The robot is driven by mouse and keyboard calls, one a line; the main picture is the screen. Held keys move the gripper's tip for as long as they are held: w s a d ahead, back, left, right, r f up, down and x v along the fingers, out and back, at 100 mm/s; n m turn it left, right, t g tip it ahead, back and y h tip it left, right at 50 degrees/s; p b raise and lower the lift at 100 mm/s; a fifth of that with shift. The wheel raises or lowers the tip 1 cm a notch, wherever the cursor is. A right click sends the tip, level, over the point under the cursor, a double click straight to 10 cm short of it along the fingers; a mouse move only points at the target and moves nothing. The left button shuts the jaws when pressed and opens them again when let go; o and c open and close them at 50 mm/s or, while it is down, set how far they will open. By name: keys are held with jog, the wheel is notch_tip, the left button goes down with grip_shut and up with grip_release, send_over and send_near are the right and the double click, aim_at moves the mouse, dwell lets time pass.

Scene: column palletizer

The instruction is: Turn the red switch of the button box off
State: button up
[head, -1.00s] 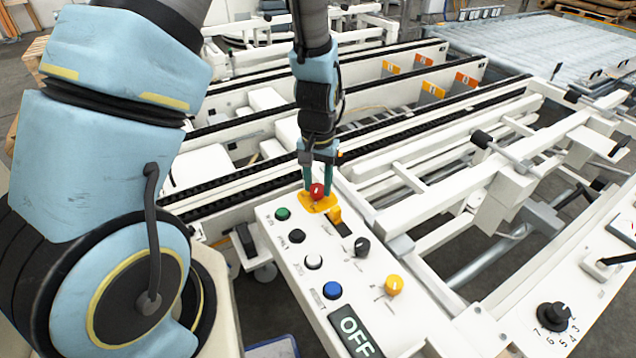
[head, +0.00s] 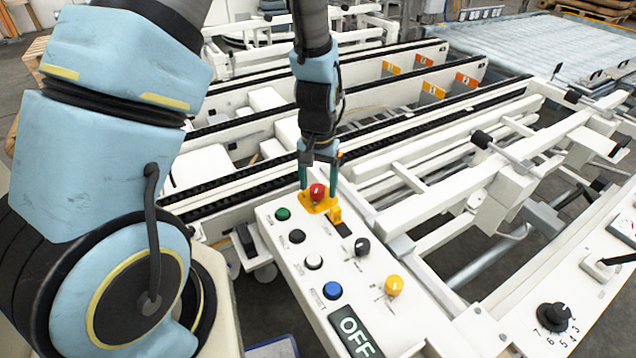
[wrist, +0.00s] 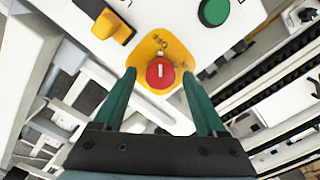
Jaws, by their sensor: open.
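The red switch (head: 317,192) is a round red knob on a yellow plate at the far end of the white button box (head: 292,262). In the wrist view the red switch (wrist: 160,72) has a short white mark pointing up and down the picture, and "OFF" is printed on the yellow plate (wrist: 160,43) above it. My gripper (head: 318,190) points down at the switch. Its two green fingers stand apart on either side of the knob, and in the wrist view the gripper (wrist: 158,80) shows a gap to the knob on both sides. Whether the fingertips reach the knob's depth is unclear.
A yellow lever (head: 335,214) stands close beside the plate. Green (head: 283,214), black, white and blue buttons, a black knob (head: 362,246) and a yellow knob (head: 394,285) line the box. White conveyor rails (head: 400,150) lie behind.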

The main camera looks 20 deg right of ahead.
aim_at(318, 187)
notch_tip(318, 187, up, 11)
jog(key=b, duration=0.1)
dwell(0.4)
jog(key=shift+f, duration=0.1)
jog(key=a+r+n, duration=0.2)
jog(key=a+n, duration=0.1)
jog(key=a, duration=0.9)
jog(key=a+r+n+t, duration=0.1)
jog(key=a+r+n, duration=0.1)
jog(key=a, duration=1.1)
jog(key=shift+w+a+r+n+t, duration=0.15)
jog(key=shift+w+r+n+t, duration=0.2)
jog(key=shift+n, duration=0.45)
